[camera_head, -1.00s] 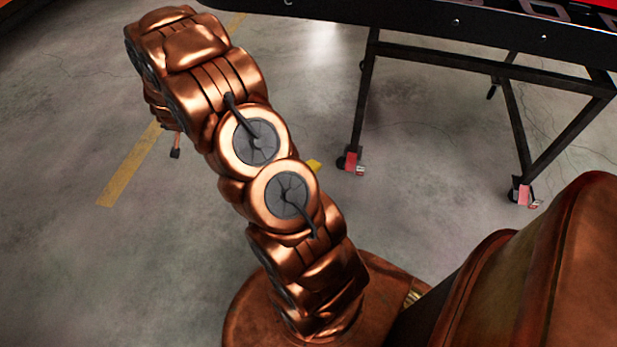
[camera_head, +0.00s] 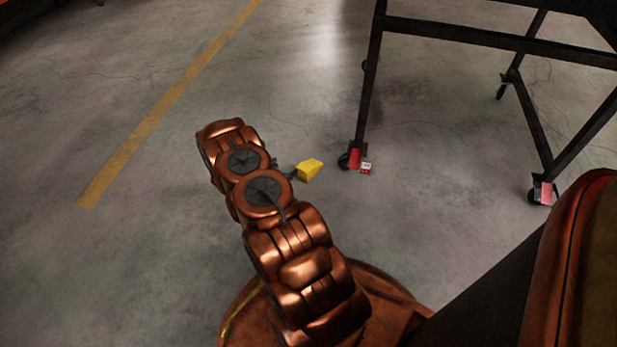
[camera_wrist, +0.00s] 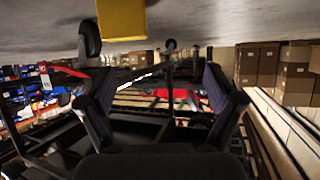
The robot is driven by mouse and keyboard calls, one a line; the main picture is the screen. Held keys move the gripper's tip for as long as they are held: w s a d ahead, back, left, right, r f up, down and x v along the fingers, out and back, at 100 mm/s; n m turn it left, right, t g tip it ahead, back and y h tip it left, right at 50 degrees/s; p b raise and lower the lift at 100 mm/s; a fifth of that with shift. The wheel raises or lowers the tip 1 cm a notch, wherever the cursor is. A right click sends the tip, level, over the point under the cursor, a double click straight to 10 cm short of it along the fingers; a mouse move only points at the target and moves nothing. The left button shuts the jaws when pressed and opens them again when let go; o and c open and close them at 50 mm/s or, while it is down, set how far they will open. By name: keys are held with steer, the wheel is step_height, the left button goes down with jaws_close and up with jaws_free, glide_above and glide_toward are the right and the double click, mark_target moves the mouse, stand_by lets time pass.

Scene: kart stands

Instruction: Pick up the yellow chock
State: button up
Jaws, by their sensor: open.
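The yellow chock (camera_head: 310,170) lies on the grey floor in the head view, just right of my bent arm. A small dark part of my gripper shows beside its left side, mostly hidden behind the arm; I cannot tell whether they touch. In the wrist view, the chock (camera_wrist: 121,18) is at the top edge, partly cut off by the frame. My gripper (camera_wrist: 160,85) is open there, with its two dark fingers spread left and right. Nothing is between the fingers, and the chock shows beyond the fingertips.
A black kart stand (camera_head: 367,90) rises to the right of the chock. Its nearest caster (camera_head: 352,160), with a red bracket, is close to the chock. A yellow floor line (camera_head: 165,102) runs at the left. Cardboard boxes (camera_wrist: 295,75) show far off.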

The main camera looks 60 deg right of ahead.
mark_target(303, 169)
steer(key=shift+g+h, duration=0.3)
steer(key=shift+g, duration=0.2)
steer(key=s+f, duration=0.1)
steer(key=s+d+f+b, duration=0.1)
steer(key=s+f, duration=0.1)
steer(key=shift+s, duration=0.1)
steer(key=shift+s+d+f+m, duration=0.3)
steer(key=shift+s+d, duration=0.15)
steer(key=shift+d, duration=0.05)
steer(key=b+x, duration=0.4)
steer(key=x, duration=0.2)
steer(key=shift+s+r, duration=0.1)
steer(key=shift+r, duration=0.05)
steer(key=shift+d+b, duration=0.4)
steer(key=shift+d, duration=0.25)
steer(key=c, duration=1.6)
